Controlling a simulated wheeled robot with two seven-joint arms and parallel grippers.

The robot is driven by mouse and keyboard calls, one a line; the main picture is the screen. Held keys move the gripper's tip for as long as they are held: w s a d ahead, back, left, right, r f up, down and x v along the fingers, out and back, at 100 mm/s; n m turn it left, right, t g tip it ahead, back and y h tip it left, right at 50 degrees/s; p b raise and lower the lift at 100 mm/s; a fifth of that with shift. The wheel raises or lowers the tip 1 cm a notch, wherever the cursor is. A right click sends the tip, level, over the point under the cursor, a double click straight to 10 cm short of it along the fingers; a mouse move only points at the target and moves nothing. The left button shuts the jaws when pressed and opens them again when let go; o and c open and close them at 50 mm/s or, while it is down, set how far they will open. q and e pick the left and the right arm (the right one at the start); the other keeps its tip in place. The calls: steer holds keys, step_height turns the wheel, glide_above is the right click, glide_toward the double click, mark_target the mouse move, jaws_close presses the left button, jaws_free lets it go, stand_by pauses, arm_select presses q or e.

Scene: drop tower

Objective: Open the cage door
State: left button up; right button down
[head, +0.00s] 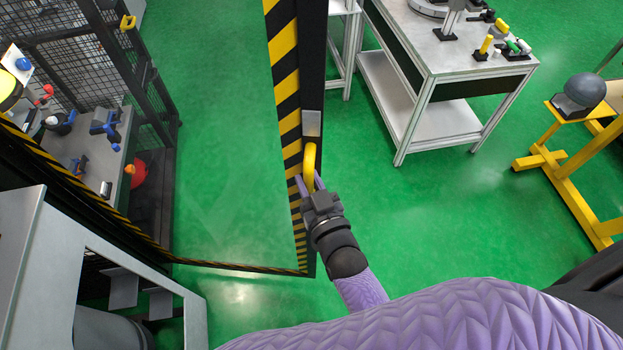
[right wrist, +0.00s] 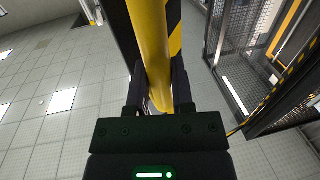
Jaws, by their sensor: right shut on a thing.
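The cage door has a dark upright with black and yellow stripes (head: 288,110) in the middle of the head view. Its striped bottom edge (head: 235,267) runs left from the foot of that upright, and the panel looks clear, with the green floor showing through. A yellow handle (head: 309,165) is fixed to the upright. My right gripper (head: 311,184) is shut on the handle, and the fingers sit on both sides of the yellow bar (right wrist: 153,50) in the right wrist view. My left gripper is not in view.
The mesh cage (head: 85,55) stands at the left, with a grey bench (head: 100,165) inside. A grey workbench (head: 430,60) stands beyond the door at the right. A yellow stand (head: 560,155) is at far right. Green floor between the door and stand is clear.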

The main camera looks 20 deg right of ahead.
steer(key=c, duration=0.5)
jaws_free()
steer(key=shift+a, duration=0.1)
steer(key=s, duration=1)
steer(key=shift+d, duration=0.4)
